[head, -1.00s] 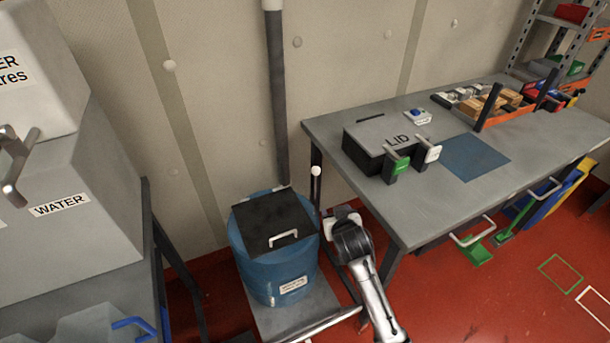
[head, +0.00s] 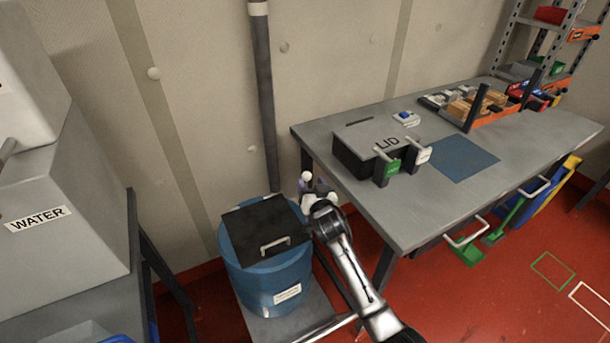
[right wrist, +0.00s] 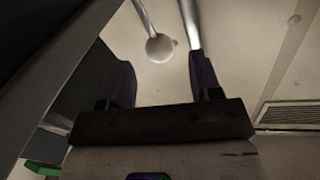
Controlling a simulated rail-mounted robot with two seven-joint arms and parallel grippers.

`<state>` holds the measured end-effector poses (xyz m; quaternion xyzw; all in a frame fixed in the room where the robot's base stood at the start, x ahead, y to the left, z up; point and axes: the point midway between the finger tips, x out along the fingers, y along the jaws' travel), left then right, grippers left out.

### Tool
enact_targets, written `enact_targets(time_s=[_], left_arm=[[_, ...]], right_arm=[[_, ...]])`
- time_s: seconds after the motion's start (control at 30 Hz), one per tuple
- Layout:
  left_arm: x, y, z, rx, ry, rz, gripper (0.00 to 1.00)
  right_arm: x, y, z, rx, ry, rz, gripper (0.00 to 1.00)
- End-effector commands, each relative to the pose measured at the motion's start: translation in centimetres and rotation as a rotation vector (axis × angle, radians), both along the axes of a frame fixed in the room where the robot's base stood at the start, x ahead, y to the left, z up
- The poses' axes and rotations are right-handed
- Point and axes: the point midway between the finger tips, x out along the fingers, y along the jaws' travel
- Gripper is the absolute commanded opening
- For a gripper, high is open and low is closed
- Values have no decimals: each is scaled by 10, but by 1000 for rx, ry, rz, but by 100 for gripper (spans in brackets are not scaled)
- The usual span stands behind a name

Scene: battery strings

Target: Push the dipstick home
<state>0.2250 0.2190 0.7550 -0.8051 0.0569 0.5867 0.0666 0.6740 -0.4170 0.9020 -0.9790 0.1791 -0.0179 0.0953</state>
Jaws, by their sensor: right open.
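The dipstick's white ball knob (head: 306,176) shows at the right rear of the blue drum (head: 270,278), just left of my right gripper (head: 316,186). In the right wrist view the knob (right wrist: 159,47) and its thin rod show just beyond the fingertips, between their lines. My right gripper also shows there (right wrist: 162,72), with its two dark fingers spread and nothing between them. I cannot tell whether it touches the knob. The lower part of the dipstick is hidden in the head view. My left gripper is not in view.
The drum has a black lid (head: 262,226) with a pale handle and stands on a grey platform. A vertical grey pipe (head: 263,100) runs behind it. A workbench (head: 400,220) with a lidded box (head: 365,145) stands close on the right. A water tank (head: 60,170) stands left.

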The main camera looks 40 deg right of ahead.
Motion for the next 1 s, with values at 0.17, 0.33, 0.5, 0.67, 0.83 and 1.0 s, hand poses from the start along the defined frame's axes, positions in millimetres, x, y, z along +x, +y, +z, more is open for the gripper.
enact_targets(time_s=[0.17,0.33,0.5,0.67,0.83,1.0], left_arm=[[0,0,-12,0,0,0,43],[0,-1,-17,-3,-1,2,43],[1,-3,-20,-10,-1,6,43],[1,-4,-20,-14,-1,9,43],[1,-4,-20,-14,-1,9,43],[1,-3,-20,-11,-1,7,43]], right_arm=[[29,-11,-2,-2,1,-1,58],[47,-18,-1,-1,0,0,58],[56,-22,-1,-1,2,-1,58],[59,-23,0,-2,1,0,58],[59,-23,0,-2,1,0,58],[59,-23,0,-2,1,0,50]])
